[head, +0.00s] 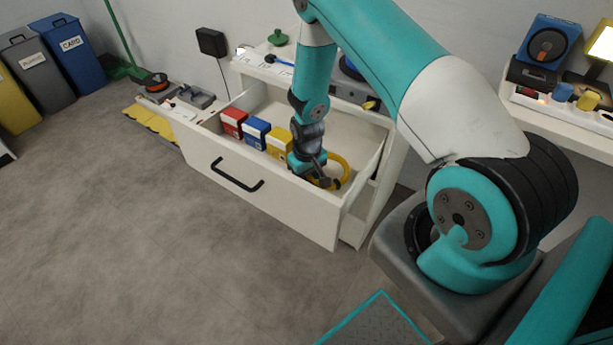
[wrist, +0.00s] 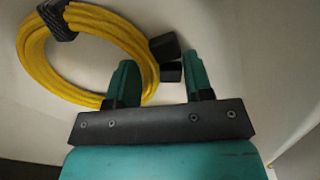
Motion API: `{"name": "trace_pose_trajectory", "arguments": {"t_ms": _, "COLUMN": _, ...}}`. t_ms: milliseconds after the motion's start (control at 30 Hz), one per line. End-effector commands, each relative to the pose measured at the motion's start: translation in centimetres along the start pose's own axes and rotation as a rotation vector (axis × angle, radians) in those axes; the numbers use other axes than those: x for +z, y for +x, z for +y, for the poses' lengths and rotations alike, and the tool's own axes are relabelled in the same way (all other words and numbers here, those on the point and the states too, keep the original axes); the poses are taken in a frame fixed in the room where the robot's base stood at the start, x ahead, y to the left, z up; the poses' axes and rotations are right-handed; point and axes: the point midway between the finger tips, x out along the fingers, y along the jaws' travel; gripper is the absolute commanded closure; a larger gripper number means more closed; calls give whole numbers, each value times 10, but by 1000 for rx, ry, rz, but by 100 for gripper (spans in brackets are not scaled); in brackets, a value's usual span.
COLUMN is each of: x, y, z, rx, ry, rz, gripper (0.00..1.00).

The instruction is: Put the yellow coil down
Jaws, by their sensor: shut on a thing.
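The yellow coil (head: 345,168) is inside the open white drawer (head: 280,205), at its right end. In the wrist view the yellow coil (wrist: 32,58) is a ring of cable with a black strap at upper left and black end pieces (wrist: 165,47) at its right. My gripper (head: 322,182) reaches down into the drawer at the coil. In the wrist view my gripper (wrist: 162,78) is shut on the coil's right side, with the two teal fingers either side of it. Whether the coil touches the drawer floor is hard to tell.
Red (head: 234,122), blue (head: 256,132) and yellow (head: 279,142) boxes stand in a row in the drawer, left of my gripper. The drawer's front wall and right wall are close to the coil. The floor (head: 150,230) in front is clear.

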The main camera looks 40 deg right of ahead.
Motion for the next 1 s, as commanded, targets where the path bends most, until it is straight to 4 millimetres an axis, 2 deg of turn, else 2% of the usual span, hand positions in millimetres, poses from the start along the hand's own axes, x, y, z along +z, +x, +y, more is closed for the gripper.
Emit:
{"name": "trace_pose_trajectory", "arguments": {"t_ms": 333, "x": -1, "y": 5, "z": 0, "rx": 0, "ry": 0, "rz": 2, "gripper": 81}}
{"name": "trace_pose_trajectory", "arguments": {"t_ms": 367, "x": -1, "y": 5, "z": 0, "rx": 0, "ry": 0, "rz": 2, "gripper": 51}}
{"name": "trace_pose_trajectory", "arguments": {"t_ms": 467, "x": -1, "y": 4, "z": 0, "rx": 0, "ry": 0, "rz": 2, "gripper": 28}}
{"name": "trace_pose_trajectory", "arguments": {"t_ms": 767, "x": -1, "y": 1, "z": 0, "rx": 0, "ry": 0, "rz": 2, "gripper": 28}}
{"name": "trace_pose_trajectory", "arguments": {"t_ms": 867, "x": -1, "y": -7, "z": 0, "rx": 0, "ry": 0, "rz": 3, "gripper": 28}}
{"name": "trace_pose_trajectory", "arguments": {"t_ms": 1000, "x": -1, "y": -34, "z": 0, "rx": 1, "ry": 0, "rz": 5, "gripper": 28}}
